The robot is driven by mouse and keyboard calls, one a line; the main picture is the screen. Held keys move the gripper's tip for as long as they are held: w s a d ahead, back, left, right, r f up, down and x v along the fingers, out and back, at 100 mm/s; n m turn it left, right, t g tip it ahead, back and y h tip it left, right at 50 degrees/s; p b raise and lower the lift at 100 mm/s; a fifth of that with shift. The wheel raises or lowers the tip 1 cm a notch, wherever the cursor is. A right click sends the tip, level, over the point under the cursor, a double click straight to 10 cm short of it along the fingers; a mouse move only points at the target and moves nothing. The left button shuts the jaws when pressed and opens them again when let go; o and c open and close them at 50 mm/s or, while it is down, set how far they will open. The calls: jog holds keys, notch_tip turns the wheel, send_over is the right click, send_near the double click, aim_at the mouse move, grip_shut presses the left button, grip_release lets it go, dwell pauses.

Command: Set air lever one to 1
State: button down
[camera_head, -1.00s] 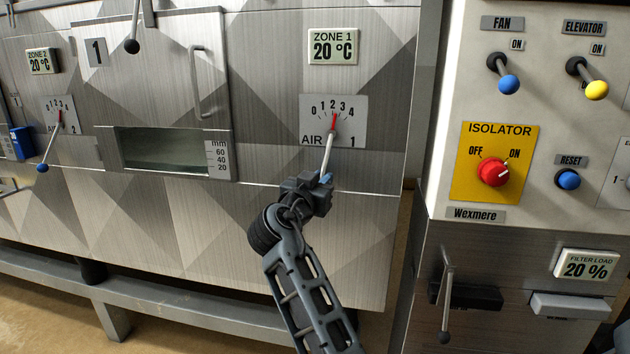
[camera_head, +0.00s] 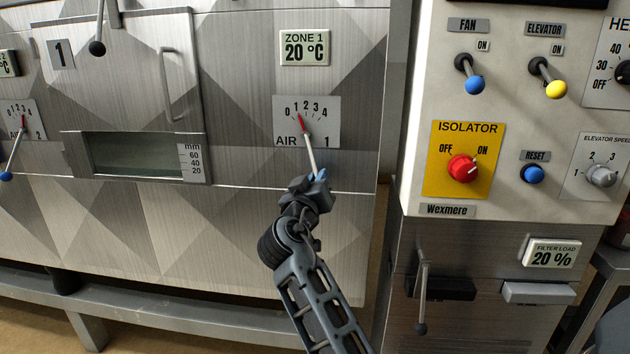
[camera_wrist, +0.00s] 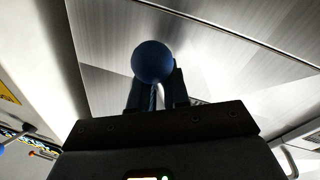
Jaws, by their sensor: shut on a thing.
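Air lever one (camera_head: 309,150) is a pale rod with a red pointer tip on the AIR 1 scale plate (camera_head: 324,133), marked 0 to 4. The rod leans up and left, and its red tip points close to the 1. My gripper (camera_head: 316,181) is shut on the lever's lower end, just below the plate. In the wrist view the lever's blue ball knob (camera_wrist: 152,61) shows at my fingertips, in front of the two dark fingers. In the head view the fingers mostly hide the knob.
The ZONE 1 display (camera_head: 305,48) reads 20 °C above the plate. Right of it stands the control panel with the red isolator knob (camera_head: 463,168) and the fan lever (camera_head: 472,78). The AIR 2 lever (camera_head: 14,152) is at far left. A metal rail (camera_head: 180,312) runs below.

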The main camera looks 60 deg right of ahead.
jog(key=c, duration=1.2)
grip_release()
jog(key=shift+b+v, duration=0.6)
jog(key=shift+v, duration=3.35)
jog(key=shift+f, duration=0.1)
